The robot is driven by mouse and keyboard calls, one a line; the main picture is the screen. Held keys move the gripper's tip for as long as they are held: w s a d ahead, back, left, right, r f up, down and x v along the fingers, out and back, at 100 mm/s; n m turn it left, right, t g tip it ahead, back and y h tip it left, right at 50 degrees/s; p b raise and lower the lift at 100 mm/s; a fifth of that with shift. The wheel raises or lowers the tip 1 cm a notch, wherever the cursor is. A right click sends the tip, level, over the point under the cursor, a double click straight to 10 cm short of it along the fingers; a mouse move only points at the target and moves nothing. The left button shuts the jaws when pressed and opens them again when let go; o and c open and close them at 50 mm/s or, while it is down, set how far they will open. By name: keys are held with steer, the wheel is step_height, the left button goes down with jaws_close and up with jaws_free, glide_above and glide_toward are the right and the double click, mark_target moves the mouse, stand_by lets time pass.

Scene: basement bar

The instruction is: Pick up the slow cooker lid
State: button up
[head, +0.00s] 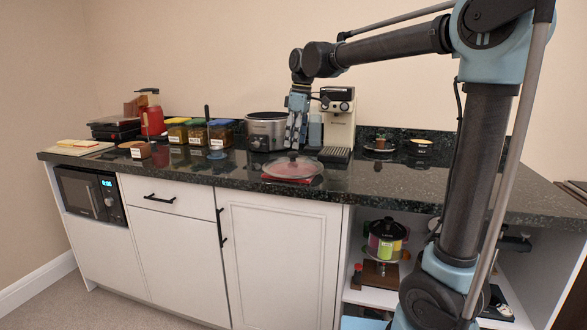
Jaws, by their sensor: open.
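The slow cooker lid (292,166) looks like a clear glass disc with a dark knob on top. It lies flat near the front edge of the dark counter, on or over something red (290,180). The slow cooker (267,130) is a silver pot standing behind it without a lid on. My gripper (294,146) points down just above the lid, close to its knob. Its fingers are open and look empty. I cannot tell whether they touch the knob.
A coffee machine (339,118) stands right behind my gripper. Labelled jars (197,132), a red kettle-like item (152,119) and a cutting board (79,147) are on the left. The counter right of the lid is clear.

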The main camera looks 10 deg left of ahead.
mark_target(293, 152)
steer(key=shift+w+a+f, duration=0.1)
steer(key=shift+a+f, duration=0.1)
steer(key=shift+f, duration=0.75)
steer(key=shift+w+a+f, duration=0.1)
steer(key=shift+a+f, duration=0.05)
steer(key=shift+f, duration=0.85)
steer(key=shift+w+a+f, duration=0.1)
steer(key=shift+a+f, duration=0.1)
steer(key=shift+f, duration=0.75)
jaws_close()
